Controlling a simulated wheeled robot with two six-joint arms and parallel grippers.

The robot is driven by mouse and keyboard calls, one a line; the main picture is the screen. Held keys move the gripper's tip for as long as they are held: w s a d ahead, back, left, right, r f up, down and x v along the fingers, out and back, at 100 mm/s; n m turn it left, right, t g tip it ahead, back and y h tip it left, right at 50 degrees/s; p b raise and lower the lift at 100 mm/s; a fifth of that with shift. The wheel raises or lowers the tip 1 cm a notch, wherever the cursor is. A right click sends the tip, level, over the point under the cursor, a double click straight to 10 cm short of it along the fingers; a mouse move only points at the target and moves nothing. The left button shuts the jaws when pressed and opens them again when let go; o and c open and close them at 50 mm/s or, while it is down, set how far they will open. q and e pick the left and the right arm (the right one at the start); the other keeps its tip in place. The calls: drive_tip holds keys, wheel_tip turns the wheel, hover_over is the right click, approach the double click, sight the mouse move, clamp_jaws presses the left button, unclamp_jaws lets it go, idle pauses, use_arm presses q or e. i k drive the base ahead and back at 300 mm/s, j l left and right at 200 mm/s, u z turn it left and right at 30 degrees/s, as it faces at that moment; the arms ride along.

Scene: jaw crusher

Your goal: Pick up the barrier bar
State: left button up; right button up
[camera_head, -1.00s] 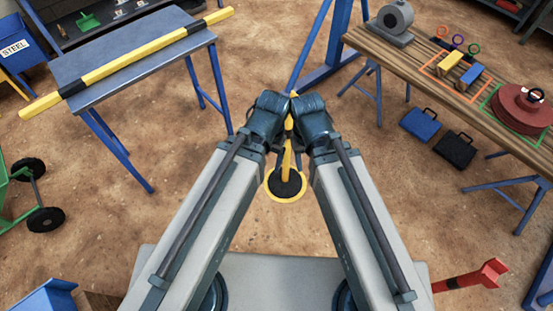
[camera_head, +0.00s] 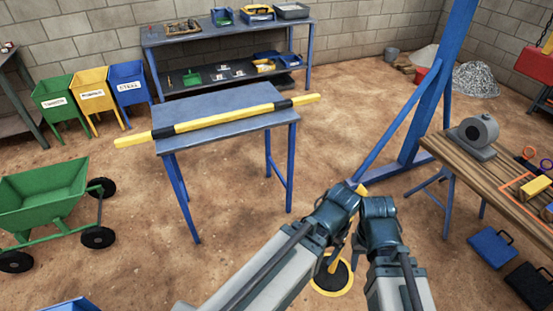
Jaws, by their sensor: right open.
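The barrier bar (camera_head: 222,119), a long yellow beam with black bands, lies across the blue-grey table (camera_head: 222,99) left of centre. Both its ends stick out past the tabletop. My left gripper (camera_head: 341,197) and my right gripper (camera_head: 378,208) are side by side at lower centre, to the right of the table and well apart from the bar. The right gripper is open and empty. The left gripper's fingers are hidden behind its arm, so its opening does not show.
A yellow post with a round black base (camera_head: 331,278) stands partly behind my arms. A green wheelbarrow (camera_head: 45,194) is at left. A blue steel frame (camera_head: 425,110) and a wooden bench (camera_head: 490,174) stand at right. Bare floor lies before the table.

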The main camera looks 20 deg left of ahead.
sight(165, 132)
drive_tip(key=i+j, duration=0.45)
drive_tip(key=j, duration=0.3)
drive_tip(key=i+j+z, duration=0.1)
drive_tip(key=i+j, duration=0.35)
drive_tip(key=j, duration=0.25)
drive_tip(key=i+j, duration=0.2)
drive_tip(key=j, duration=0.2)
